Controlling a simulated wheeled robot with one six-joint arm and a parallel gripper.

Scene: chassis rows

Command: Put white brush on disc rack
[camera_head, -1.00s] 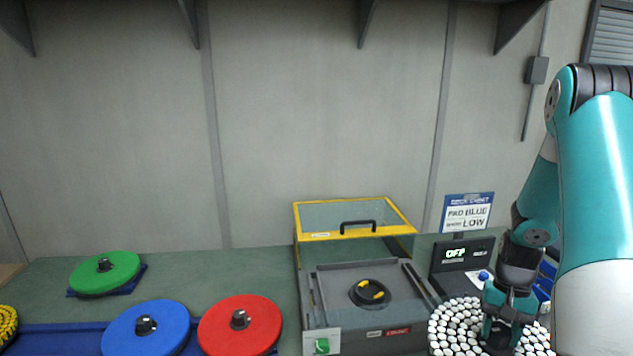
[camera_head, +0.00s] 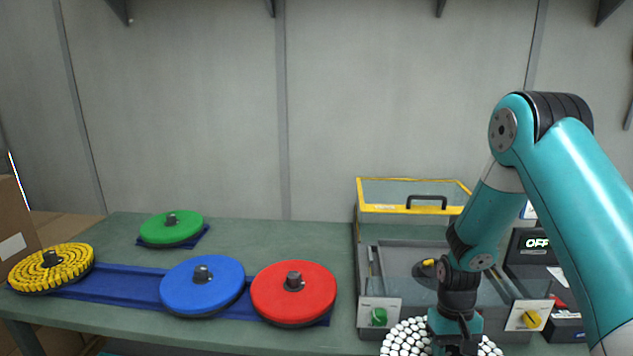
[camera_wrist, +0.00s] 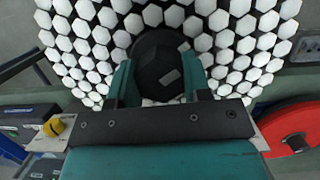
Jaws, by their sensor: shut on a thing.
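The white brush (camera_head: 405,340), a round disc with white tufts, is at the bottom of the head view, partly cut off and in front of the machine. My gripper (camera_head: 455,335) is shut on its dark hub. In the wrist view the brush (camera_wrist: 90,45) fills the top, with my gripper's fingers (camera_wrist: 160,85) on either side of the hub. The disc rack (camera_head: 125,287) is a long blue strip on the bench. It bears a yellow brush (camera_head: 52,268) at its left end, then a blue disc (camera_head: 203,288) and a red disc (camera_head: 294,295). A bare stretch shows between yellow and blue.
A green disc (camera_head: 172,230) sits on a small blue base behind the rack. A grey machine (camera_head: 395,270) with a raised yellow-framed lid (camera_head: 380,195) stands right of the red disc. Cardboard boxes (camera_head: 15,225) are at the far left.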

